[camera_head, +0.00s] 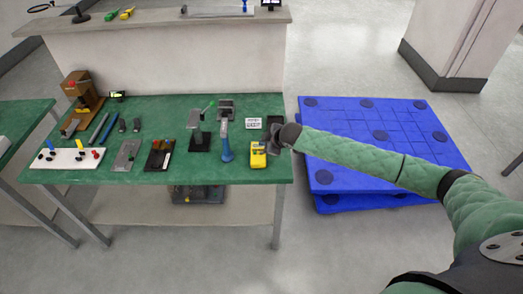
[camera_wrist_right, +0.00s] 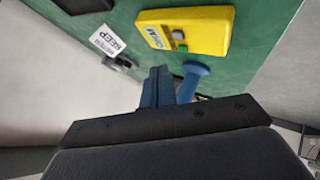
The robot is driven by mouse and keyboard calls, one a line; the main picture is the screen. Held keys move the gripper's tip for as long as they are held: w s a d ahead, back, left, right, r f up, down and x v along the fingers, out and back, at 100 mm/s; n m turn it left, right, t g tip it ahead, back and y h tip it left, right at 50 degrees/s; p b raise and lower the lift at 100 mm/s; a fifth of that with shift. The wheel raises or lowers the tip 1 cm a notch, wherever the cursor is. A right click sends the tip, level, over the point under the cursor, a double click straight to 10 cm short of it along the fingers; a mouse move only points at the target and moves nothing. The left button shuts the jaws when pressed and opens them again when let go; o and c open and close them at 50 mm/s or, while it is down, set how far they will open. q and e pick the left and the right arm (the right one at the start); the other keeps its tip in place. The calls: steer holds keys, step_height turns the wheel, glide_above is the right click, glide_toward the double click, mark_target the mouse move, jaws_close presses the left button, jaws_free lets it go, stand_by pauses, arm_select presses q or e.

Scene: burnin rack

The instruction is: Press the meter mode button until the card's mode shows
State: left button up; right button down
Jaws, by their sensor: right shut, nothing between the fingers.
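The yellow meter (camera_head: 258,160) lies near the right end of the green bench. My right gripper (camera_head: 271,147) is at the meter's right side in the head view. Its fingers (camera_wrist_right: 163,87) are shut and empty; contact with the meter cannot be told. My left gripper is out of view.
Blue pallets (camera_head: 370,150) stand on the floor to the right.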

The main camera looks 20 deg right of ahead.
steer(key=shift+r+p, duration=0.75)
steer(key=shift+r, duration=0.5)
steer(key=shift+a, duration=0.1)
